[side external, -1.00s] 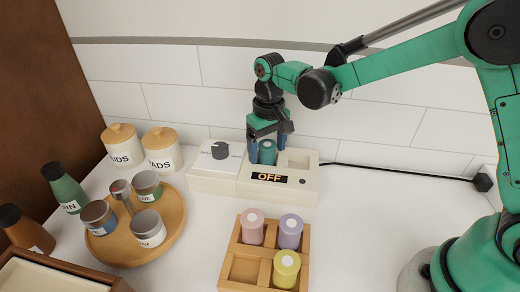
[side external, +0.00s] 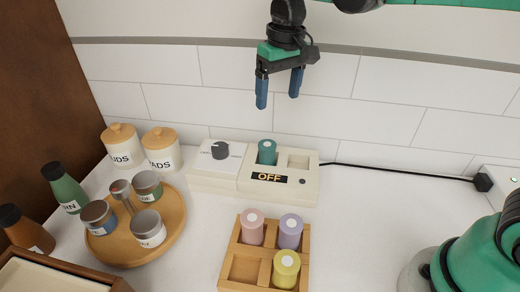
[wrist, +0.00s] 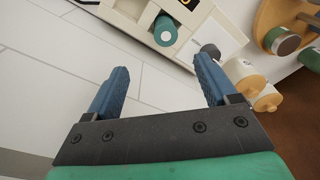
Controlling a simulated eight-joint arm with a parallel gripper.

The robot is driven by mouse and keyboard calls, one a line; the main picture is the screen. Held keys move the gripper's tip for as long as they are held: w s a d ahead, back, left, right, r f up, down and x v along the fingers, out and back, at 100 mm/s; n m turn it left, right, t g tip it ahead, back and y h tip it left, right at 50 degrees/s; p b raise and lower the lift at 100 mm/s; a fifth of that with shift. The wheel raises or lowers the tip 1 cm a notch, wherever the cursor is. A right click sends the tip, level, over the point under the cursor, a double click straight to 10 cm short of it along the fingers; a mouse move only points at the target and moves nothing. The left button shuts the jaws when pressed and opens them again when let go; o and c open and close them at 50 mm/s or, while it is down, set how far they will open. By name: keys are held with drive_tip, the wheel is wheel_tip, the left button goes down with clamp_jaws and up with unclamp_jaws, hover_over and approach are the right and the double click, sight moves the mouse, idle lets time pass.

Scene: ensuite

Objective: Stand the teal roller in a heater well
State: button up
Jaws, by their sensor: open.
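The teal roller (side external: 267,152) stands upright in the left well of the cream heater (side external: 251,187). The heater's right well (side external: 298,161) is empty, and its display reads OFF. My gripper (side external: 279,101) is open and empty, raised well above the heater with its blue fingers apart. In the wrist view the roller (wrist: 165,31) shows beyond the open fingers (wrist: 163,82), with nothing between them.
A wooden tray (side external: 234,284) in front holds pink, purple and yellow rollers. A round wooden tray (side external: 176,222) with jars and two lidded canisters stand to the left. A black cable (side external: 400,172) runs right.

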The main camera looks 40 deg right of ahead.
drive_tip(key=s+d+f+t, duration=0.2)
drive_tip(key=s+t, duration=0.1)
drive_tip(key=s, duration=0.2)
drive_tip(key=s+d+f+t, duration=0.2)
drive_tip(key=s+t, duration=0.1)
drive_tip(key=s, duration=0.2)
drive_tip(key=shift+s+d+f, duration=0.25)
drive_tip(key=shift+s+d, duration=0.1)
idle(0.7)
